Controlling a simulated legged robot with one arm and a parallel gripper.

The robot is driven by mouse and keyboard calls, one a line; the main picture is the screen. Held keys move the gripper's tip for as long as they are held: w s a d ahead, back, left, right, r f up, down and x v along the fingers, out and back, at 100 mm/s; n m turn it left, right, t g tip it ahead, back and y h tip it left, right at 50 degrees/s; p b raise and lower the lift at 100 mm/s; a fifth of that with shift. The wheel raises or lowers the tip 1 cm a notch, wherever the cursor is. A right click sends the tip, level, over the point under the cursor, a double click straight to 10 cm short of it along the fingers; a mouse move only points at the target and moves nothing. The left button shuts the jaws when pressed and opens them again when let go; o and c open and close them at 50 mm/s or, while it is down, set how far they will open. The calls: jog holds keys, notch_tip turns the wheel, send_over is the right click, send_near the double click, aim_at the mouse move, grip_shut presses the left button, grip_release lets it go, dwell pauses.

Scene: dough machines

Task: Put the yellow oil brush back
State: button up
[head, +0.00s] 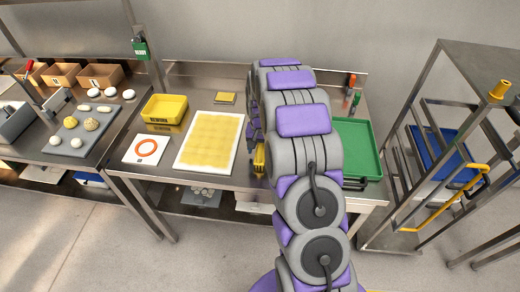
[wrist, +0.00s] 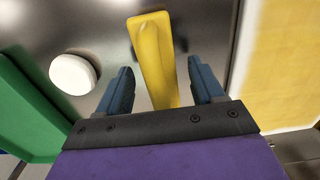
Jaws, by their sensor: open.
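The yellow oil brush (wrist: 152,50) shows in the wrist view as a long yellow piece over the metal table, between the two blue fingers. My gripper (wrist: 160,70) is open, with a finger on each side of the brush and gaps visible on both sides. In the head view my arm hides most of the gripper and brush. A small yellow piece (head: 260,158) shows at the arm's left edge, likely part of the brush. A yellow sheet on a white board (head: 210,140) lies left of the arm. A small yellow square pad (head: 226,97) lies behind it.
A green tray (head: 361,150) is right of my arm. A white round object (wrist: 73,74) lies between tray and brush. A yellow bin (head: 165,107) and a card with an orange ring (head: 147,150) stand left. A metal rack (head: 440,130) stands right.

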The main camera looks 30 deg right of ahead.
aim_at(260, 146)
notch_tip(260, 146, up, 11)
jog(key=p, duration=0.2)
jog(key=shift+p, duration=0.35)
jog(key=shift+s+a+r, duration=0.2)
jog(key=shift+r, duration=0.1)
jog(key=s+a+r+n, duration=0.2)
jog(key=s+a+r, duration=0.3)
jog(key=s, duration=0.3)
jog(key=s+a+r+n, duration=0.1)
jog(key=s+a+r, duration=0.45)
jog(key=s, duration=0.25)
jog(key=s+a+n+g, duration=0.1)
jog(key=s+a+n, duration=0.1)
jog(key=s, duration=0.9)
jog(key=s+a+r+n, duration=0.1)
jog(key=s+a, duration=0.2)
jog(key=s, duration=0.9)
jog(key=shift+s+a+n+g, duration=0.15)
jog(key=shift+a+n+g, duration=0.1)
jog(key=shift+n+g, duration=0.15)
jog(key=shift+d+r, duration=0.1)
